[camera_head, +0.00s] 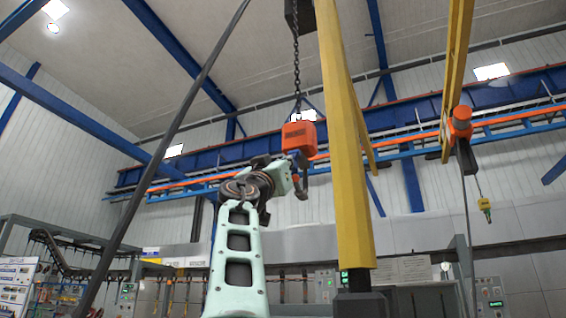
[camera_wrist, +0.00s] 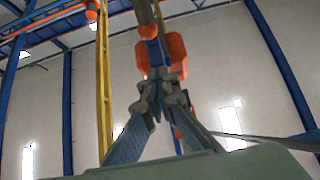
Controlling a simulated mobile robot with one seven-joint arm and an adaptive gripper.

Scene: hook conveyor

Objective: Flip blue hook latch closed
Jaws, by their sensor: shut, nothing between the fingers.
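An orange hoist block (camera_head: 299,138) hangs on a chain in the head view, with a dark hook part (camera_head: 300,187) below it. In the wrist view the orange hook body (camera_wrist: 176,52) is straight ahead, with a small blue part (camera_wrist: 154,52) at its middle that looks like the latch. My gripper (camera_wrist: 162,84) is shut and empty, its fingertips together just below the blue part in the picture. I cannot tell whether they touch it. In the head view the gripper is mostly hidden by my wrist, close to the hook. The latch's position is unclear.
A yellow post (camera_head: 343,150) stands just right of the hoist block. A second yellow beam (camera_head: 457,70) carries another orange unit (camera_head: 460,122) further right. Blue and orange overhead rails (camera_head: 400,120) run behind. Control panels (camera_head: 490,297) stand low at the back.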

